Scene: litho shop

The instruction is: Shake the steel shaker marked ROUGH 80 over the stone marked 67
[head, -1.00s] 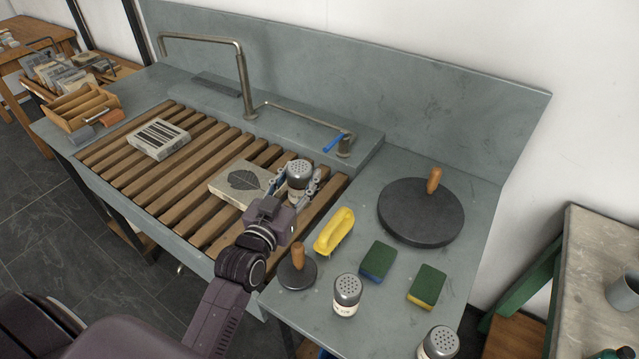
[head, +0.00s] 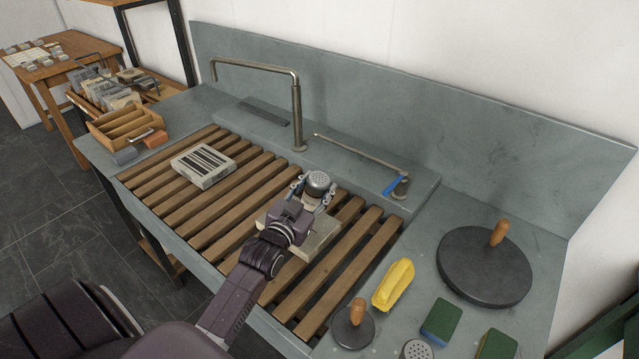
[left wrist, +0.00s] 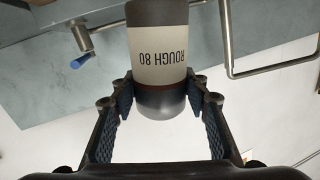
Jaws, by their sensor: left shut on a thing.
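My left gripper (head: 314,194) is shut on a steel shaker (head: 318,181) with a perforated top. In the left wrist view its label reads ROUGH 80 on the shaker (left wrist: 158,62), upside down in the picture, between the two fingers (left wrist: 160,100). The shaker is over or beside a pale stone (head: 322,235) on the slatted rack, and my gripper and wrist hide much of that stone. A second stone (head: 203,165) with dark stripes lies farther left on the rack. No number 67 is readable on either stone. My right gripper is not in view.
The wooden slatted rack (head: 190,206) fills the sink. A tap (head: 297,110) and a pipe with a blue lever (head: 396,186) stand behind. At right are a yellow brush (head: 394,284), sponges (head: 441,321), a dark disc (head: 470,270), a small disc (head: 345,332) and another shaker (head: 417,350).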

